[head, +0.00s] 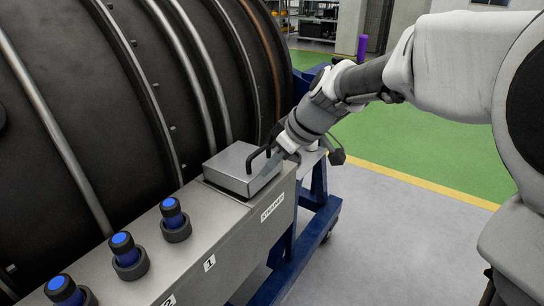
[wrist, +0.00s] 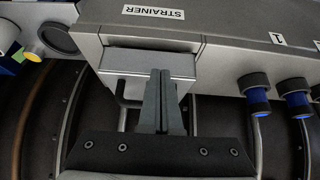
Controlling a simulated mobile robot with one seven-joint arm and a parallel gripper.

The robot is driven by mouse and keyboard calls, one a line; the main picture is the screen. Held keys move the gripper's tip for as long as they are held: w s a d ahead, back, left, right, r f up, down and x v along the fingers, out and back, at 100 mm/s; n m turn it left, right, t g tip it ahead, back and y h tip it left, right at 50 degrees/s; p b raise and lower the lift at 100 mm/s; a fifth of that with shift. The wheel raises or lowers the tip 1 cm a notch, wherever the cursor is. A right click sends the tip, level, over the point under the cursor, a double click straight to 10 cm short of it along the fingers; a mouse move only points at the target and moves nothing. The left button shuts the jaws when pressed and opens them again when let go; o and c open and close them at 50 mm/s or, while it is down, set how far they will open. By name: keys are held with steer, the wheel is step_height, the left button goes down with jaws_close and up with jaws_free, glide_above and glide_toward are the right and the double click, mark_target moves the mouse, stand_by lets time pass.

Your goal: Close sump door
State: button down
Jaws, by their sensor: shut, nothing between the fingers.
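The sump door (head: 236,172) is a square grey metal lid on top of the long metal housing (head: 218,240), above the "STRAINER" label. It lies about level, with a dark margin along its near edge; I cannot tell whether it sits fully down. Its black bar handle (head: 257,156) stands on the right side. My gripper (head: 272,167) is shut and empty at the lid's right edge, beside the handle. In the wrist view, the shut fingers (wrist: 165,78) overlap the lid (wrist: 138,62) and hide part of it and of the handle; contact is unclear.
Several blue-capped black fittings (head: 124,252) stand along the housing to the left. The large dark ribbed engine casing (head: 110,110) rises behind. A blue stand (head: 318,215) is below right, with open grey and green floor beyond.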

steer(key=shift+s+d+f+b, duration=0.1)
steer(key=shift+d+f+b, duration=0.1)
steer(key=shift+f, duration=0.15)
steer(key=shift+s+d+f+b, duration=0.1)
steer(key=shift+f+b, duration=0.1)
steer(key=shift+f, duration=0.15)
steer(key=shift+a, duration=0.1)
steer(key=shift+r, duration=0.1)
